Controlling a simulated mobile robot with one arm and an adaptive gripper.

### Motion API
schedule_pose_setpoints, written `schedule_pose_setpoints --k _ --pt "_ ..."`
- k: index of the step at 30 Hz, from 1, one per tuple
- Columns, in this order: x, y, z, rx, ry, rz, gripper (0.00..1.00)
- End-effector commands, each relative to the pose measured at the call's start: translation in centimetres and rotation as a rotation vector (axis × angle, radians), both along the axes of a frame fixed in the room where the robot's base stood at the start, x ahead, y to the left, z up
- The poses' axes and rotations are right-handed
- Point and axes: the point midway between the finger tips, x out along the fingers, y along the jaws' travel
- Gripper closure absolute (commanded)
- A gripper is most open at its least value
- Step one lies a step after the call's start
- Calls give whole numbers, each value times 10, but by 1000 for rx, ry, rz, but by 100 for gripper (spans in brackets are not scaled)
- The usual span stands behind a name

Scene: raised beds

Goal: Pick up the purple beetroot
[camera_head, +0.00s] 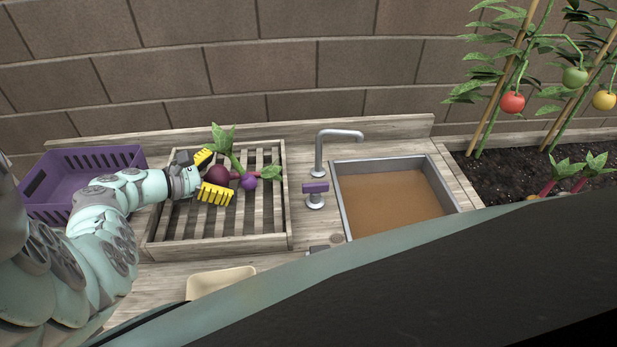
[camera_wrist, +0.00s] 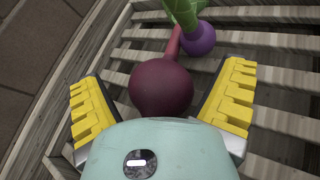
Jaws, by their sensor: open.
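A round, dark purple-red beetroot (camera_head: 217,174) with a reddish stem lies on the slatted wooden rack. In the wrist view the beetroot (camera_wrist: 160,88) sits between the two yellow ribbed fingers, with a gap on each side. My gripper (camera_head: 209,175) is open around it, one finger on either side. A smaller, brighter purple bulb (camera_head: 249,181) with a green stalk lies just to its right; in the wrist view this bulb (camera_wrist: 197,38) is beyond the beetroot. Green leaves (camera_head: 223,138) rise behind them.
The slatted rack (camera_head: 291,215) has a raised frame. A purple crate (camera_head: 70,203) stands to its left. A tap (camera_head: 318,155) and sink (camera_head: 342,200) lie to the right. A pale tray (camera_head: 220,280) is in front. Tomato plants stand at far right.

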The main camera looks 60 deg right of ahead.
Motion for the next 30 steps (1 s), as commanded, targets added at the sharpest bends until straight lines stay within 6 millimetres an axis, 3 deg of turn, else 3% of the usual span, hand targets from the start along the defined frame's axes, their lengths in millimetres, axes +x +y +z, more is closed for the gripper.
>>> schedule_pose_setpoints --k 2,5,24,30 --pt "-1 -1 0 0 0 -3 6" --pt "-1 -1 0 0 0 -2 15" --pt "0 0 0 0 0 0 81" --pt "0 0 1 0 0 1 82"
